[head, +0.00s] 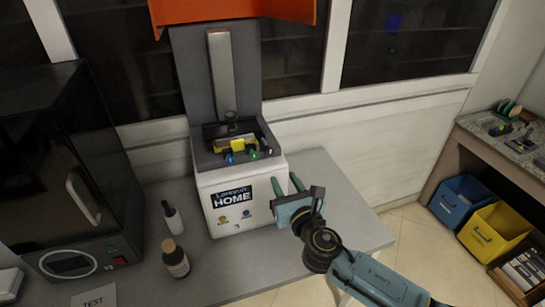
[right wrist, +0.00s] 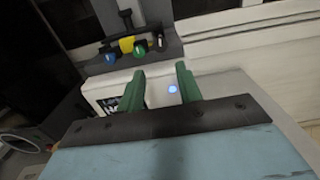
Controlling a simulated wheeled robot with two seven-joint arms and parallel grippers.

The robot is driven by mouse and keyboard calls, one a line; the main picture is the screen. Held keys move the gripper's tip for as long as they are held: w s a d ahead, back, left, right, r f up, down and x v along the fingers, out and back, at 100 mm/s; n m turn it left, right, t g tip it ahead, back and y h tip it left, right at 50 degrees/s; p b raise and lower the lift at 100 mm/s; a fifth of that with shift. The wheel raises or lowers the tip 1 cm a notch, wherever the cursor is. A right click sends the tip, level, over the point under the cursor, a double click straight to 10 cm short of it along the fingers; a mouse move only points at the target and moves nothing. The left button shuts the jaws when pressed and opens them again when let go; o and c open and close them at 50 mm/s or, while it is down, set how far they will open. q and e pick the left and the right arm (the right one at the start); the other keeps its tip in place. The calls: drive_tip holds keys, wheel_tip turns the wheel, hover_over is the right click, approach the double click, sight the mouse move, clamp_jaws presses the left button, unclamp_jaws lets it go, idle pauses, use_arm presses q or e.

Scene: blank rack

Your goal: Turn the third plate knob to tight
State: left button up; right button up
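A white machine (head: 238,190) labelled "HOME" stands on the grey table, with a grey open-topped bed. A yellow block (head: 235,142) sits in the bed. A blue knob (head: 229,158) and a green knob (head: 253,155) are along the bed's front; a small dark piece (head: 267,150) is at its right. The right wrist view also shows the blue knob (right wrist: 110,58) and green knob (right wrist: 140,51). I cannot tell which is the third plate knob or its setting. My right gripper (head: 284,178) is open and empty, beside the machine's right front, below the knobs. My left gripper is out of view.
A black oven-like appliance (head: 60,170) stands at the left. The table (head: 335,205) is clear at the right. Blue and yellow bins (head: 495,232) are far right.

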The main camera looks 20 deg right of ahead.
sight(270, 154)
drive_tip(key=w, duration=1)
drive_tip(key=shift+w+a, duration=0.15)
drive_tip(key=shift+c, duration=0.3)
drive_tip(key=c, duration=0.6)
drive_tip(key=shift+b, duration=0.3)
